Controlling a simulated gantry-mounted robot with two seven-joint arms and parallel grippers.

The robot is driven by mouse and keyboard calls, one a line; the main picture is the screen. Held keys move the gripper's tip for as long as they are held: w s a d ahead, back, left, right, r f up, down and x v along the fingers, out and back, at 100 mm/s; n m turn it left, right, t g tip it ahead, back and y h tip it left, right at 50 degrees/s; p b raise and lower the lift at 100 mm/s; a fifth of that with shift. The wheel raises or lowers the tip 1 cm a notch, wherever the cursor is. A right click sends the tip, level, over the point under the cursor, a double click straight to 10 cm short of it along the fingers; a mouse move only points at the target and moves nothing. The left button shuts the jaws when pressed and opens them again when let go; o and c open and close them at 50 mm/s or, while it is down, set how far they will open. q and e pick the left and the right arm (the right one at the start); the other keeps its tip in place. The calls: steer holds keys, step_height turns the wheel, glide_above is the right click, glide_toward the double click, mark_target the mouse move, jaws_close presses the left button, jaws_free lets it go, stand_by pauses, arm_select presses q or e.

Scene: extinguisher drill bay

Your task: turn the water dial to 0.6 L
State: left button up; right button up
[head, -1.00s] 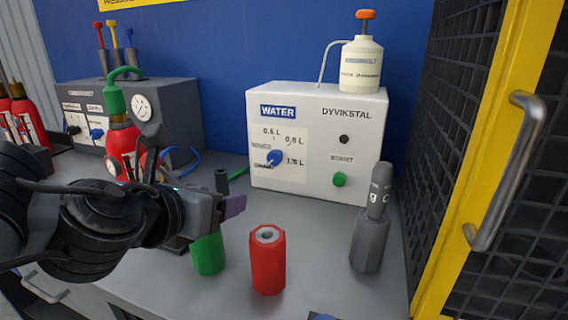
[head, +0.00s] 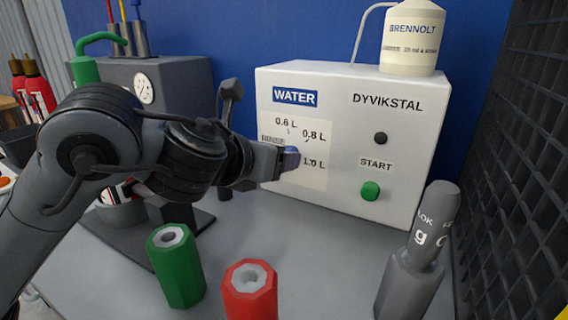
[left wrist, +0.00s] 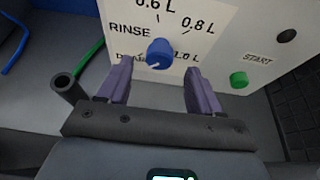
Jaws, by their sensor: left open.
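The water dial (left wrist: 160,50) is a round blue knob on the front of the white WATER box (head: 345,110). In the left wrist view a short white mark shows on its lower part; I cannot tell exactly which setting it points to. Labels around it read RINSE, 0.6 L, 0.8 L and 1.0 L; another label is partly hidden. My left gripper (left wrist: 157,74) is open, its purple fingers on either side of the dial's lower front, with no clear contact. In the head view the gripper (head: 290,158) covers most of the dial. My right gripper is not in view.
A green START button (head: 370,190) and a black round part (head: 381,138) sit right of the dial. A bottle (head: 413,38) stands on the box. Green (head: 176,268) and red (head: 249,290) cylinders and a grey lettered one (head: 415,265) stand in front. A dark mesh wall is at right.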

arm_select(q)
steer(key=b+x, duration=0.1)
steer(key=x, duration=0.3)
steer(key=shift+w+d, duration=0.15)
steer(key=shift+w, duration=0.1)
steer(key=c, duration=1)
steer(key=shift+s+d+f+m+t+y+p, duration=0.1)
steer(key=shift+m+t+y+p, duration=0.55)
steer(key=shift+m+p, duration=0.75)
steer(key=shift+d+f+m+t+y+p, duration=0.15)
steer(key=shift+m+t+y+p, duration=0.5)
steer(key=shift+p, duration=1.15)
steer(key=shift+c, duration=0.2)
steer(key=shift+m, duration=0.35)
